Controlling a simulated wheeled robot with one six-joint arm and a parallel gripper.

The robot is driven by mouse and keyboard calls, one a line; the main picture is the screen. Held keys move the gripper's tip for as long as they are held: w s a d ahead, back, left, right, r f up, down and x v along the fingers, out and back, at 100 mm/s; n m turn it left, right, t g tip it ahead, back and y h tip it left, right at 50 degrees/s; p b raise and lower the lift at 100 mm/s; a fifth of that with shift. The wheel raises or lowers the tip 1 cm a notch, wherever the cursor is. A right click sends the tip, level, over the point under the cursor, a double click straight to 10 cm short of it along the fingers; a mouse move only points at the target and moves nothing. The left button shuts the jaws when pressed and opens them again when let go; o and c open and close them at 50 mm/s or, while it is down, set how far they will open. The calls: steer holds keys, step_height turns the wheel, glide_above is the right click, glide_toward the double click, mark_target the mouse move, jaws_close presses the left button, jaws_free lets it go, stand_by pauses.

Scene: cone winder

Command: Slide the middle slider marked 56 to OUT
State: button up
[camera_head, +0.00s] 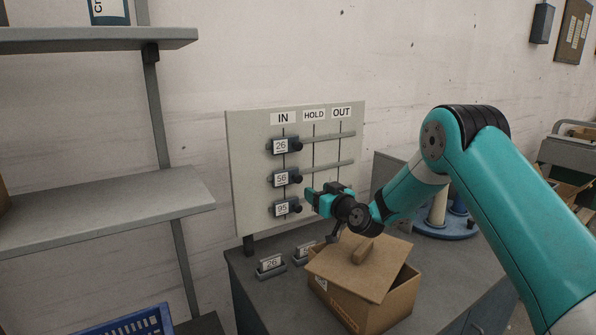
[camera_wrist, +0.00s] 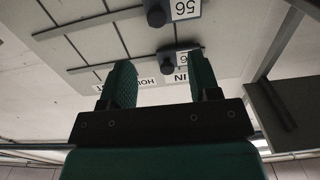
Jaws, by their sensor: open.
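A pale board (camera_head: 245,160) carries three sliders on horizontal rails, with column labels IN, HOLD and OUT along its top. The middle slider marked 56 (camera_head: 281,179) is in the IN column, its dark knob facing out at its right end. It also shows, turned over, at the top of the wrist view (camera_wrist: 184,9). My gripper (camera_head: 312,195) is open and empty in front of the board, right of and slightly below the 56 knob. In the wrist view its two green fingers (camera_wrist: 163,75) stand apart with no slider between them.
Slider 26 (camera_head: 281,146) above and slider 95 (camera_head: 281,209) below are also under IN. An open cardboard box (camera_head: 388,304) stands on the dark table below my arm. Grey shelves (camera_head: 100,205) are at the left.

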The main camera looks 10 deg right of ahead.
mark_target(299, 179)
steer(key=p+x, duration=0.1)
steer(key=x, duration=0.3)
steer(key=p+x, duration=0.2)
steer(key=x, duration=0.2)
steer(key=p+x, duration=0.1)
steer(key=x, duration=0.3)
steer(key=shift+w+d, duration=0.1)
steer(key=shift+d, duration=0.15)
steer(key=shift+c, duration=0.4)
